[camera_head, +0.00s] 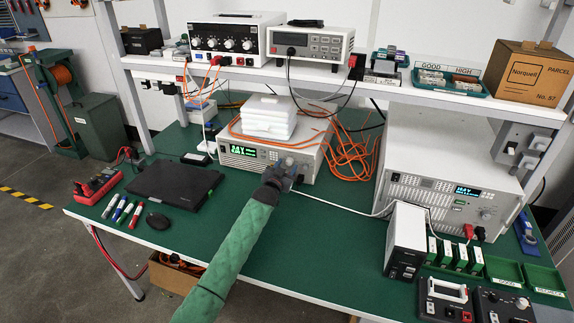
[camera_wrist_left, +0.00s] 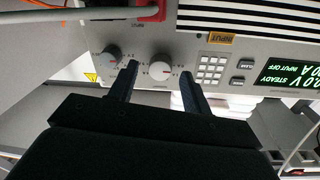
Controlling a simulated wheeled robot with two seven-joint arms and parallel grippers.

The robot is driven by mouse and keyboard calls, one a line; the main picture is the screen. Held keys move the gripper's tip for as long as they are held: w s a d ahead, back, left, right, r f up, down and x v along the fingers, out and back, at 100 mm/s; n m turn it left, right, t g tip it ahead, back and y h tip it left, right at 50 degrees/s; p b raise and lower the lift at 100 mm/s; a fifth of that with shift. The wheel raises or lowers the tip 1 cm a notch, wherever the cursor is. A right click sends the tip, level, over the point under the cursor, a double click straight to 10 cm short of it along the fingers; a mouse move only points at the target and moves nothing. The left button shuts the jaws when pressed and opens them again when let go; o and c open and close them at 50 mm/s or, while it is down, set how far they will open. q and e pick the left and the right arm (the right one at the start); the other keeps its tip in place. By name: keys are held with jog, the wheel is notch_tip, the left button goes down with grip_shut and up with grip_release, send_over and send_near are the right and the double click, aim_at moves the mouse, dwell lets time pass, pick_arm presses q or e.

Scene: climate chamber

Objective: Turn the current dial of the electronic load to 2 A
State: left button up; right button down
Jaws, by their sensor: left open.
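The electronic load (camera_head: 240,154) is the grey unit in the middle of the green bench, with a lit green display. In the left wrist view its panel (camera_wrist_left: 215,45) appears upside down. This shows a keypad, a display (camera_wrist_left: 285,88) reading "STEADY" and "INPUT OFF", and two round dials. My left gripper (camera_head: 287,170) is at the right end of that panel. Its open fingers (camera_wrist_left: 158,76) are on either side of the lighter dial (camera_wrist_left: 161,71); I cannot tell whether they touch it. The darker dial (camera_wrist_left: 110,57) lies outside the fingers. My right gripper is not in view.
White boxes (camera_head: 268,115) lie on the load. Orange cables (camera_head: 350,150) are heaped to its right. A black laptop (camera_head: 175,186) lies to the left, and another instrument (camera_head: 440,175) stands to the right. A shelf (camera_head: 400,83) runs above. The bench front is partly clear.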

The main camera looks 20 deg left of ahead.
pick_arm(q)
jog(key=shift+w, duration=0.5)
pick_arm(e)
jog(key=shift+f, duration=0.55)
pick_arm(q)
jog(key=c, duration=1)
